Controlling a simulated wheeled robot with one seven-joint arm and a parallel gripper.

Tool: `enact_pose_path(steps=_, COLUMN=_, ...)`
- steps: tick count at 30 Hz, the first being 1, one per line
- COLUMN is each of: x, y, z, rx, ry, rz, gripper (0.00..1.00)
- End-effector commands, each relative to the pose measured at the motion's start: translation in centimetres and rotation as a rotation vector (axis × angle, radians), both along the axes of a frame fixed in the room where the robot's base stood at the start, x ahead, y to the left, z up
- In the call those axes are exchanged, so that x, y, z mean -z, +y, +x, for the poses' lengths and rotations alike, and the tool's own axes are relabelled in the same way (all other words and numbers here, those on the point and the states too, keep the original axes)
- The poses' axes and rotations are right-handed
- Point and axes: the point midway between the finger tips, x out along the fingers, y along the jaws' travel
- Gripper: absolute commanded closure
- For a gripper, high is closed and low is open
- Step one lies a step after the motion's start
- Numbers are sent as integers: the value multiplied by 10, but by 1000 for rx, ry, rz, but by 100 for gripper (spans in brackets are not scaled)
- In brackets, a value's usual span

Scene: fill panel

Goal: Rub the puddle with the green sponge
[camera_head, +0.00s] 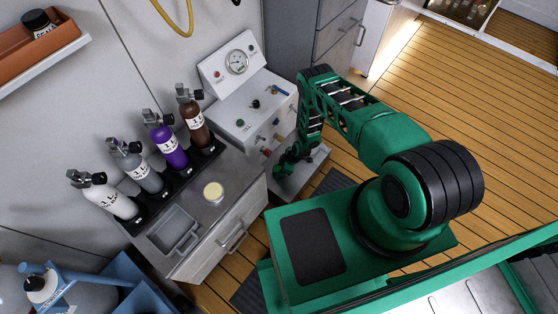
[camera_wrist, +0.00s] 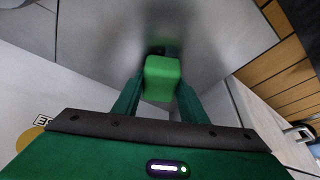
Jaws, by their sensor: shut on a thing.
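The green sponge (camera_wrist: 162,78) is held between the two fingers of my gripper (camera_wrist: 158,92) in the wrist view. The sponge is over or against a grey metal surface (camera_wrist: 205,35); I cannot tell whether it touches. A small dark patch shows just beyond the sponge, and I cannot tell whether it is the puddle or shadow. In the head view my gripper (camera_head: 287,165) is low in front of the white gauge panel, over a grey ledge (camera_head: 311,171). The sponge cannot be made out there, and no puddle is clearly visible.
The white panel with a gauge (camera_head: 236,62) and several valves stands close behind my gripper. Wooden floor (camera_head: 463,95) lies open to the right.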

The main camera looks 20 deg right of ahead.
Motion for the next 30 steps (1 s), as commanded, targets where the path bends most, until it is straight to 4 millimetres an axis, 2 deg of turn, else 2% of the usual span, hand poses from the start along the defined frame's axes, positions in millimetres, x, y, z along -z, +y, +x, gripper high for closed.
enact_pose_path(steps=4, x=1, y=3, z=0, rx=-1, ry=2, rz=0, gripper=86)
enact_pose_path(steps=5, x=-11, y=3, z=1, rx=1, ry=2, rz=0, gripper=86)
enact_pose_path(steps=21, x=-57, y=-1, z=1, rx=6, ry=0, rz=0, gripper=86)
enact_pose_path(steps=30, x=-72, y=2, z=0, rx=2, ry=2, rz=0, gripper=86)
